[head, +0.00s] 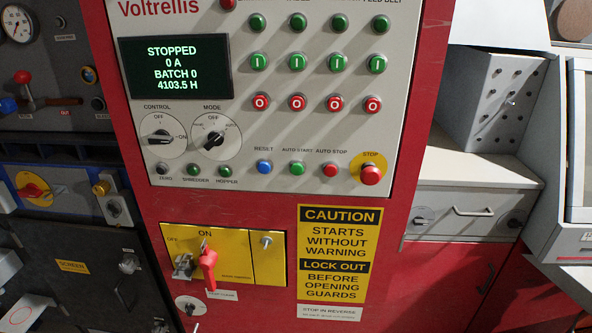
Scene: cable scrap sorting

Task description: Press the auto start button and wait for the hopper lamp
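The auto start button (297,168) is a small green button in the lower row of the control panel, under its "AUTO START" label. A blue reset button (264,167) is to its left and a red auto stop button (330,170) to its right. The hopper lamp (227,171) is a small dark green dome at the lower left of the panel; it does not look lit. The display (174,67) reads "STOPPED, 0 A, BATCH 0, 4103.5 H". Neither of my grippers is in view.
A red mushroom stop button (371,174) on a yellow disc is right of auto stop. The shredder lamp (195,170) is beside the hopper lamp. Below are a yellow isolator plate with a red handle (208,264) and a caution sign (336,252). A grey cabinet (470,195) stands right.

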